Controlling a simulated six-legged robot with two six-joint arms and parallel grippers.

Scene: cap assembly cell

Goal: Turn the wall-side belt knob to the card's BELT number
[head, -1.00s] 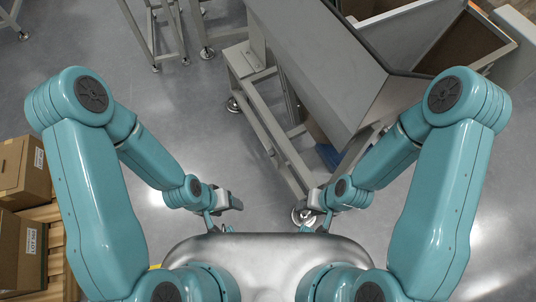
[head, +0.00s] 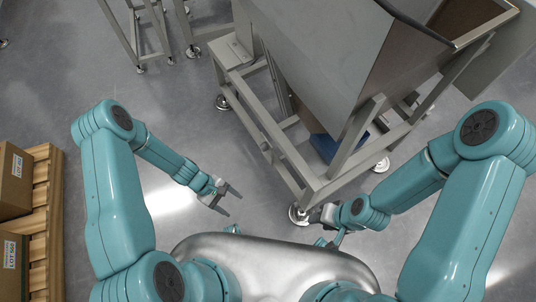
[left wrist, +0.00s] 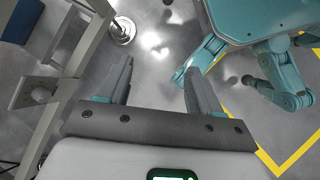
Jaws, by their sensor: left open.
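My left gripper (head: 228,202) is open and empty above the grey floor, left of the steel frame in the head view. Its two separated fingers also show in the left wrist view (left wrist: 158,88), with nothing between them. No card with a BELT number can be made out. My right gripper (head: 322,214) is by the foot of the frame's near leg; its fingers are too unclear to judge.
A grey hopper-like machine on a steel frame (head: 318,188) stands ahead, close to my right gripper. A blue item (head: 325,147) lies under it. Boxes (head: 14,180) stand on a wooden pallet (head: 40,205) at left.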

